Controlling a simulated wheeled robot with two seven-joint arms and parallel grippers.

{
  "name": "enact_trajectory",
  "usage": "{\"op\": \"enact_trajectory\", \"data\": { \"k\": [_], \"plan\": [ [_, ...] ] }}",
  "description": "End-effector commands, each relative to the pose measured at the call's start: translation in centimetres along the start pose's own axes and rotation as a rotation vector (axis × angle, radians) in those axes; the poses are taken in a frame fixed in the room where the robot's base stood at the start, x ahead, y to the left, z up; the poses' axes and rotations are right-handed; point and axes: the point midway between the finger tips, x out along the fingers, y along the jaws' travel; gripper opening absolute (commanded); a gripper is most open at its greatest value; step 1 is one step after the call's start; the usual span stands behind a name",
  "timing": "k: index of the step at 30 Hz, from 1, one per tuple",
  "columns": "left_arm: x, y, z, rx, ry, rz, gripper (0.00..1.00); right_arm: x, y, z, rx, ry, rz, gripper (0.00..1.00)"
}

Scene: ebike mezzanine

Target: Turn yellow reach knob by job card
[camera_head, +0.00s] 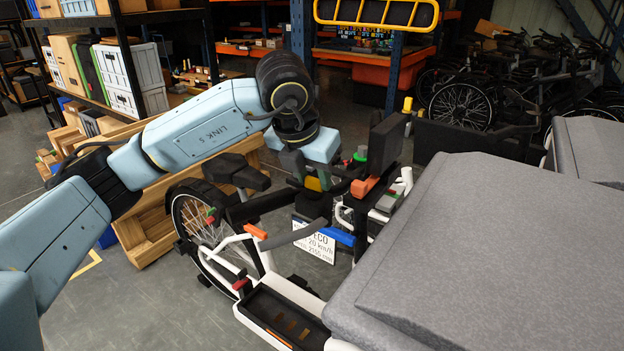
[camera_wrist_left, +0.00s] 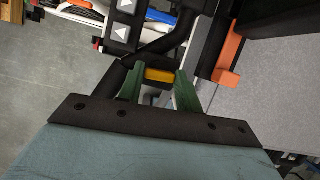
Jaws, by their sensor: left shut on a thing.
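The yellow reach knob (camera_wrist_left: 160,75) sits between the two green fingers of my left gripper (camera_wrist_left: 158,88) in the left wrist view. The fingers are shut on its sides. In the head view the knob (camera_head: 313,184) shows as a small yellow patch under my left wrist, at the bike's handlebar, and my left gripper (camera_head: 314,176) is partly hidden. The white job card (camera_head: 314,243) hangs below the handlebar and reads ECO, 20 km/h and a reach line that looks like 2150 mm. My right gripper is in neither view.
The white bike frame (camera_head: 240,240) has a black tray (camera_head: 285,312) in front. Large grey padded blocks (camera_head: 490,250) fill the right side. A wooden crate (camera_head: 150,215) and a loaded shelf (camera_head: 125,60) stand at left. Parked bikes (camera_head: 500,85) are at back right. Floor at lower left is clear.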

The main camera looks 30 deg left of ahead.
Motion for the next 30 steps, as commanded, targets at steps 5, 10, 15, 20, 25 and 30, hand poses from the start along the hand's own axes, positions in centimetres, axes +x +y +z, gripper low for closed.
{"op": "enact_trajectory", "data": {
  "k": [5, 10, 15, 20, 25, 30],
  "plan": [
    [0.0, -0.2, 0.1, -0.143, -0.003, 0.060, 0.12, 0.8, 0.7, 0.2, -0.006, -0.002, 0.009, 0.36],
    [0.0, -0.2, 0.1, -0.259, -0.003, 0.107, 0.12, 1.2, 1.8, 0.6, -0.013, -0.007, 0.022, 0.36],
    [0.0, -0.2, 0.1, -0.345, -0.001, 0.142, 0.12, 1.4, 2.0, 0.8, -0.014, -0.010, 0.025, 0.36],
    [0.0, -0.3, 0.1, -0.395, -0.001, 0.163, 0.12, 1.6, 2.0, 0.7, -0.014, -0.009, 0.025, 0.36],
    [0.0, -0.3, 0.1, -0.421, -0.001, 0.173, 0.12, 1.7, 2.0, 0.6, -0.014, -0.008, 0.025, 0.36],
    [0.0, -0.3, 0.1, -0.428, -0.001, 0.176, 0.12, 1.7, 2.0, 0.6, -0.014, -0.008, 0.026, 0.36]
  ]
}}
